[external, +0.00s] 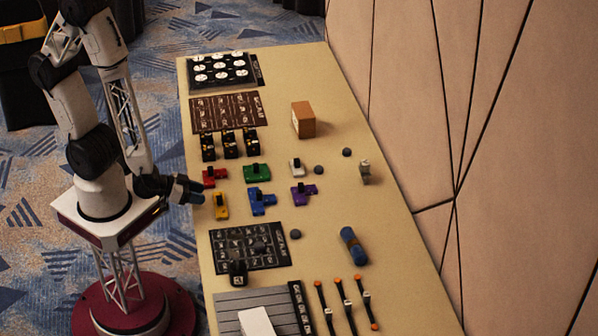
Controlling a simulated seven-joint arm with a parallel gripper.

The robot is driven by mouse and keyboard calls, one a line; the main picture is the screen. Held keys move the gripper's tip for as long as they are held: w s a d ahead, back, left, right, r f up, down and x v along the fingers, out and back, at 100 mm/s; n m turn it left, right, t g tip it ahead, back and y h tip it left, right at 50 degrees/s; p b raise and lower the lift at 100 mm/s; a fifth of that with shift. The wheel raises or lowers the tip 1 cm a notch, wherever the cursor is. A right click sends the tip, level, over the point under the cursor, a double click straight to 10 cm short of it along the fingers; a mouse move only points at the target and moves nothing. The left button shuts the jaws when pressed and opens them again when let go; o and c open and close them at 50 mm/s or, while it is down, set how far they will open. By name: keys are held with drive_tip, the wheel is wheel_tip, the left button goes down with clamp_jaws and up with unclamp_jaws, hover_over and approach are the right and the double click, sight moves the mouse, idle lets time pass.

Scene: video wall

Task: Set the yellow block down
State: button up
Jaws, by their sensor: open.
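The yellow block (221,206) rests on the table at its left edge, with a black knob on top. My gripper (197,192) is just to the upper left of it, over the table's left edge. The gripper is open and appears empty. I cannot tell the exact gap between the fingers and the block.
A red block (213,177), a blue block (261,201), a green block (256,172) and a purple block (303,194) lie close by. Black items (230,145) stand behind. A dark printed mat (247,247) lies in front. The table (380,225) is mostly clear at right.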

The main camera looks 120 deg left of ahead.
drive_tip(key=w+d+r+m+g+h, duration=0.1)
drive_tip(key=w+d+r+m+h, duration=0.15)
drive_tip(key=d+r+h, duration=0.35)
drive_tip(key=w+d+r+m+h, duration=0.2)
drive_tip(key=w+d+r, duration=0.25)
drive_tip(key=r, duration=0.35)
drive_tip(key=s+d+r+m+g, duration=0.1)
drive_tip(key=s+r+m+g, duration=0.1)
drive_tip(key=s+r, duration=0.4)
drive_tip(key=s+d+r+m+g+h, duration=0.1)
drive_tip(key=s+r+m+g, duration=0.1)
drive_tip(key=s+r+g, duration=0.2)
drive_tip(key=s+v, duration=0.1)
drive_tip(key=v, duration=0.7)
drive_tip(key=shift+s+d, duration=0.2)
drive_tip(key=shift+s, duration=0.05)
drive_tip(key=shift+o, duration=0.5)
drive_tip(key=shift+f+m, duration=0.1)
drive_tip(key=shift+m, duration=0.15)
